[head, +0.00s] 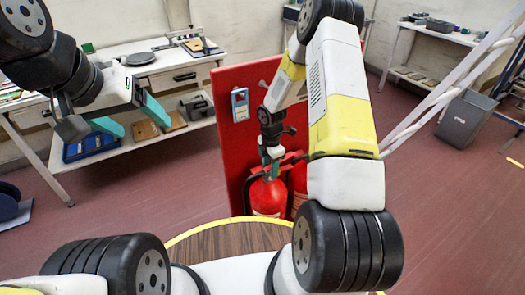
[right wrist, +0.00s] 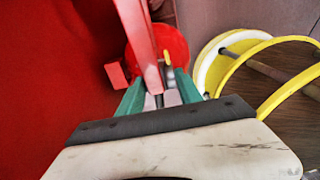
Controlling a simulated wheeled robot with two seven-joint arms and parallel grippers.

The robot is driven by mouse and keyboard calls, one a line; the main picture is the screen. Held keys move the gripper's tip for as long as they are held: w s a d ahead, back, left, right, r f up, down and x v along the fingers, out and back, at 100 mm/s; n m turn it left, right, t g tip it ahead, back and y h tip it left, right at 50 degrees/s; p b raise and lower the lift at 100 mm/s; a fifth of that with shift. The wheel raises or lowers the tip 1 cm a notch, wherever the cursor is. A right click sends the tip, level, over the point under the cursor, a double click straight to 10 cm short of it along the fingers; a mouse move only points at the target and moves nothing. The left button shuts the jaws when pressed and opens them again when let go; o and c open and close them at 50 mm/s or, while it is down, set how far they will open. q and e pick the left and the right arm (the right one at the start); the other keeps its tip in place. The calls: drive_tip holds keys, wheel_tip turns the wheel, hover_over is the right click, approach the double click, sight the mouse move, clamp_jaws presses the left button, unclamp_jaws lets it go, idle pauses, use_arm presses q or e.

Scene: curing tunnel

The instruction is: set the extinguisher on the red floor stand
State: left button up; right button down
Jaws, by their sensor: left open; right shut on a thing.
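A red extinguisher (head: 268,198) hangs upright below my right gripper (head: 271,158), in front of a tall red panel (head: 234,128) that seems to be the floor stand's back. My right gripper is shut on the extinguisher's top. In the right wrist view the teal fingers (right wrist: 160,92) close around its red handle (right wrist: 142,40), with the round red body (right wrist: 172,42) beyond. The extinguisher's bottom is hidden, so I cannot tell whether it touches the stand. A second red cylinder (head: 298,178) shows partly behind my right arm. My left gripper (head: 128,120) is open and empty at the left.
A round wood-topped surface with a yellow rim (head: 222,238) lies in front of the panel. A white workbench (head: 140,68) stands at the back left, another bench (head: 437,33) at the back right. A grey bin (head: 466,120) stands at the right. Red-brown floor between is clear.

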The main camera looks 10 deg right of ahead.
drive_tip(key=shift+w+f, duration=0.1)
drive_tip(key=shift+f, duration=0.15)
idle(0.4)
drive_tip(key=c, duration=0.8)
unclamp_jaws()
drive_tip(key=shift+o, duration=0.4)
